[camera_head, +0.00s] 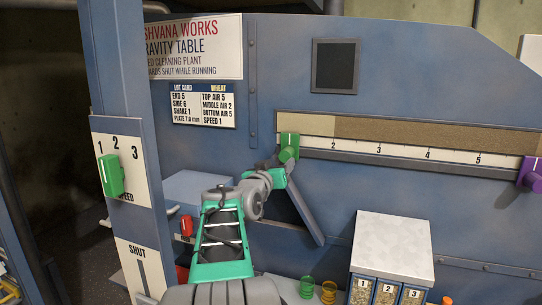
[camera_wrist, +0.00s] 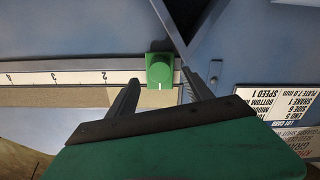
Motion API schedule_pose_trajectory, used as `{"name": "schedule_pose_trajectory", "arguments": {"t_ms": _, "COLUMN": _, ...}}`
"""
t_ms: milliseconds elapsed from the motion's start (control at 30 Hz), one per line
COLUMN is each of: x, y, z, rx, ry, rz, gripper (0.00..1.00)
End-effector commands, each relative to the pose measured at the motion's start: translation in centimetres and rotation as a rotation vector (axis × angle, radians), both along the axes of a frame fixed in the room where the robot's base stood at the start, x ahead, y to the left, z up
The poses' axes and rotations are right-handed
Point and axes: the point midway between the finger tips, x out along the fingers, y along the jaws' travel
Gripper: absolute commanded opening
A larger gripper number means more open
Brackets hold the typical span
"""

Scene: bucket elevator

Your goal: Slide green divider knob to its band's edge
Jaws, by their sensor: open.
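The green divider knob (camera_head: 289,146) sits at the left end of a numbered scale rail (camera_head: 390,154), left of the mark 2. In the wrist view, turned upside down, the green knob (camera_wrist: 160,68) shows a white pointer line. A brown grainy band (camera_head: 430,134) runs above the scale; its left edge lies right of the knob, past a paler stretch (camera_head: 316,123). My gripper (camera_head: 279,165) is at the knob, its tips partly hidden in the head view. In the wrist view my gripper (camera_wrist: 160,77) is open, one finger on each side of the knob, with gaps visible.
A purple knob (camera_head: 531,173) sits at the scale's right end. A green speed slider (camera_head: 111,175) is on the left post. A triangular opening (camera_head: 283,205) lies below the rail. A grey sample box (camera_head: 395,248) stands lower right. The panel above the rail is flat.

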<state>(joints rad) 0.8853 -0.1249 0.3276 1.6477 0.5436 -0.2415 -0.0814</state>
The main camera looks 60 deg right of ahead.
Motion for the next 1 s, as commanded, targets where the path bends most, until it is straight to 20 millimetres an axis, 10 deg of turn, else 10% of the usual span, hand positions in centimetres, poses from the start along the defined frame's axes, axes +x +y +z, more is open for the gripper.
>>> {"name": "schedule_pose_trajectory", "arguments": {"t_ms": 500, "x": 0.7, "y": -7.5, "z": 0.2, "rx": 0.001, "ry": 0.000, "rz": -0.007, "gripper": 0.59}}
{"name": "schedule_pose_trajectory", "arguments": {"t_ms": 1000, "x": 1.1, "y": -7.8, "z": 0.0, "rx": 0.001, "ry": 0.000, "rz": -0.002, "gripper": 0.42}}
